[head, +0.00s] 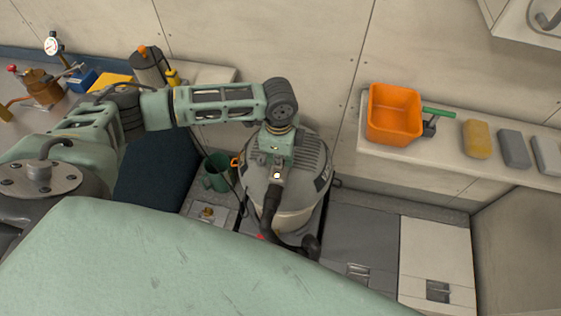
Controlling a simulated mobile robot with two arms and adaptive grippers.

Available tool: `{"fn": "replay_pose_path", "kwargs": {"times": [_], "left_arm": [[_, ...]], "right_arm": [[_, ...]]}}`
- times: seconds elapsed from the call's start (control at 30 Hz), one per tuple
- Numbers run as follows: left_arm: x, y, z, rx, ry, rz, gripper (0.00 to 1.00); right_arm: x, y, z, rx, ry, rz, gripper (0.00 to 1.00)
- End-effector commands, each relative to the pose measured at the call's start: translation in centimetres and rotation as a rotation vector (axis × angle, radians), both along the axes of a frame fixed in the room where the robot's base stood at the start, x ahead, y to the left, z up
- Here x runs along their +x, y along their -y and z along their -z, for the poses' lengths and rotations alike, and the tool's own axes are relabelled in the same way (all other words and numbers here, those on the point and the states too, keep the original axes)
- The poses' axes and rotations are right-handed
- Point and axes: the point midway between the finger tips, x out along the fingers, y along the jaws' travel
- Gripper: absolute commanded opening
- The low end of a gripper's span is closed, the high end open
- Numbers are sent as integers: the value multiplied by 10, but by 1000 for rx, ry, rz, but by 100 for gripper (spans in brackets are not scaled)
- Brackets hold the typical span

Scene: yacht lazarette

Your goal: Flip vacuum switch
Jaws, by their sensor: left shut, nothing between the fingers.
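The vacuum (312,165) is a grey, rounded canister with a ribbed dome top, standing upright at the middle of the picture. A dark hose (273,232) runs down its front. My left arm comes in from the left and bends down over the vacuum. My left gripper (274,186) is shut and empty, pointing down in front of the dome. I cannot tell if it touches the vacuum. The switch cannot be made out; the gripper covers part of the dome. My right gripper is not in view.
A green bucket (217,172) stands just left of the vacuum. On the right shelf are an orange bin (394,114), a green-handled tool (433,117), a yellow sponge (477,139) and grey blocks (513,148). Grey floor hatches (360,238) lie clear at right.

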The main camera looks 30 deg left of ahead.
Motion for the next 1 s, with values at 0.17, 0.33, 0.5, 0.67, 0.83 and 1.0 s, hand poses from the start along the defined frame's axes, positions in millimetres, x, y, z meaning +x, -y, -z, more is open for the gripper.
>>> {"fn": "replay_pose_path", "kwargs": {"times": [0.17, 0.33, 0.5, 0.67, 0.83, 1.0], "left_arm": [[0, 0, 3, 0, 0, 0, 0], [0, 0, 6, 0, -1, 0, 0], [0, 0, 8, 0, -1, 0, 0], [0, 0, 11, 0, 0, 0, 0], [0, 0, 11, 0, 0, 0, 0], [0, 0, 2, 0, 0, 0, 0]], "right_arm": [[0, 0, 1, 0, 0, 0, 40], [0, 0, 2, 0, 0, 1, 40], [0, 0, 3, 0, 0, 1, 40], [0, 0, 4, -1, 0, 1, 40], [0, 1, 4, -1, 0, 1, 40], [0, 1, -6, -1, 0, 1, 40]]}}
